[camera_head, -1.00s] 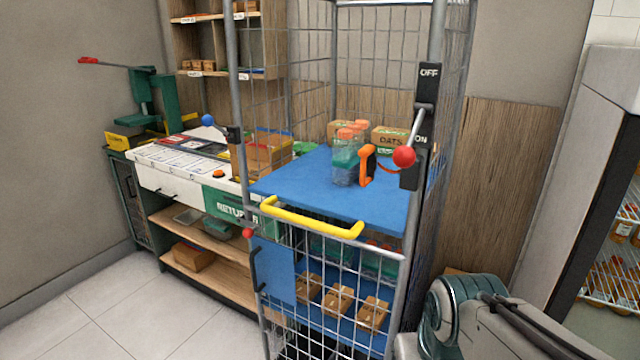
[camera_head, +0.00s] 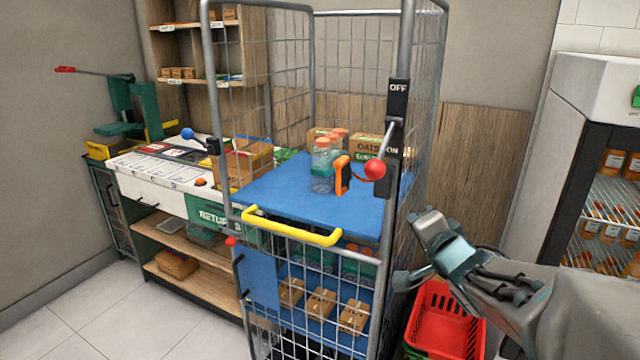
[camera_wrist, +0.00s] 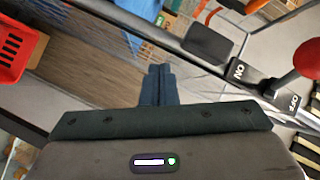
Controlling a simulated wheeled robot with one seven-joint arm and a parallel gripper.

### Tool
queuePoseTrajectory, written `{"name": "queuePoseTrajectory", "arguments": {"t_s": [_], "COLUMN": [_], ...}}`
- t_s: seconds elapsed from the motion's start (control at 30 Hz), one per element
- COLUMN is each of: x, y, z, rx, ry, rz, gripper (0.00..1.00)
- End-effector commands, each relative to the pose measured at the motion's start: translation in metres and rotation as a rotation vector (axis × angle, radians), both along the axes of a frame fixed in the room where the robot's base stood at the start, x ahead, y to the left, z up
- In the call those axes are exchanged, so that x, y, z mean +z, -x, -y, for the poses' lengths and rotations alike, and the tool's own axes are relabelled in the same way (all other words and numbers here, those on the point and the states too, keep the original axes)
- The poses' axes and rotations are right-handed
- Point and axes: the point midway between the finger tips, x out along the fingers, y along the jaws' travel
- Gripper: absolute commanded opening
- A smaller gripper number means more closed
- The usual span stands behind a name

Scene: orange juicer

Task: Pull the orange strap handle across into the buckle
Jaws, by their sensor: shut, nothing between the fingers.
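The orange strap handle (camera_head: 341,176) stands upright above the blue shelf of the wire cage cart, near its right front post. An orange strap runs from it toward that post. A dark fitting with a blue knob (camera_head: 188,133) is on the left front post; I cannot tell whether it is the buckle. My gripper (camera_wrist: 158,72) is shut and empty in the wrist view, its dark fingers together. In the head view my arm's end is outside the cart, right of the right post and apart from the handle. An orange piece (camera_wrist: 233,5) shows at the wrist view's top edge.
A black ON/OFF plate (camera_head: 397,125) with a red-ball lever (camera_head: 375,169) is on the right post. A yellow bar (camera_head: 290,230) crosses the cart front. Bottles (camera_head: 322,165) stand left of the handle. A red basket (camera_head: 446,318) lies below my arm.

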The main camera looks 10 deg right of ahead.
Motion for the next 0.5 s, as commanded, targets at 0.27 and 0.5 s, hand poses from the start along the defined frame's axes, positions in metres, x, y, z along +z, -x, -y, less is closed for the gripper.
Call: {"name": "queuePoseTrajectory", "arguments": {"t_s": [0.27,0.5], "x": [0.029,0.034], "y": [0.007,0.012], "z": [-0.019,-0.029], "rx": [0.231,0.32], "ry": [-0.401,-0.537], "rz": [0.111,0.102], "gripper": [0.0,0.0]}}
